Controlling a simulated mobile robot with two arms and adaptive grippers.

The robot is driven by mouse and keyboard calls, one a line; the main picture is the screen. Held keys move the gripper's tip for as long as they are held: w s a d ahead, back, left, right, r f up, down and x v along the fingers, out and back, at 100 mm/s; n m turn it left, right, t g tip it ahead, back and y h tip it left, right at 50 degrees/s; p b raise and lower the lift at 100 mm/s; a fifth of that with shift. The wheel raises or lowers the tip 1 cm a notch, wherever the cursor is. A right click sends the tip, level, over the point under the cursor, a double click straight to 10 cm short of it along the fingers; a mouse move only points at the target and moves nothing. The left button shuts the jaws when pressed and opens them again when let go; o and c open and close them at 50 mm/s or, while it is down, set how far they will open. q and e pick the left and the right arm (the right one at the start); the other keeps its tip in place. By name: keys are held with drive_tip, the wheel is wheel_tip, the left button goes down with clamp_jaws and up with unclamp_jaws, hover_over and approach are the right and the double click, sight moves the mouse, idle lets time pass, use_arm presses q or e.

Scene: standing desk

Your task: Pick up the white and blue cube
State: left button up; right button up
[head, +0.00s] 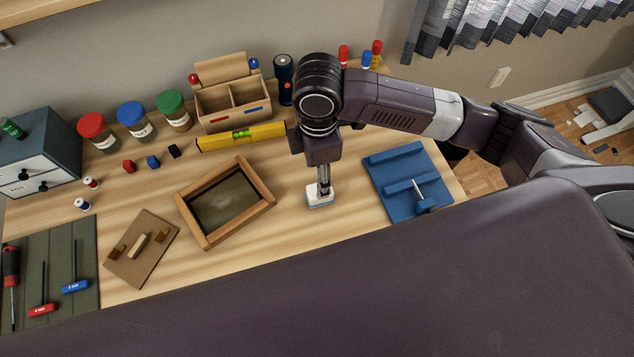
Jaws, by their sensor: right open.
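The white and blue cube (320,201) sits on the wooden desk in the head view, between the wooden frame tray and the blue fixture. My right gripper (322,190) points down directly over the cube, with its fingertips at the cube's top. It is open. The fingers partly cover the cube, and I cannot tell whether they touch it. My left gripper is not in the view.
A wooden frame tray (187,220) stands left of the cube and a blue fixture (405,163) right of it. Behind are a yellow level (215,142), a wooden organizer (203,99) and a flashlight (284,75). Bare desk lies around the cube.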

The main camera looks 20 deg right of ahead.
drive_tip(key=f, duration=0.5)
drive_tip(key=f+p, duration=0.1)
drive_tip(key=f, duration=0.1)
drive_tip(key=shift+s+d+f, duration=0.2)
drive_tip(key=shift+d+f, duration=0.05)
drive_tip(key=shift+f, duration=0.05)
drive_tip(key=shift+c, duration=0.2)
drive_tip(key=c, duration=1.1)
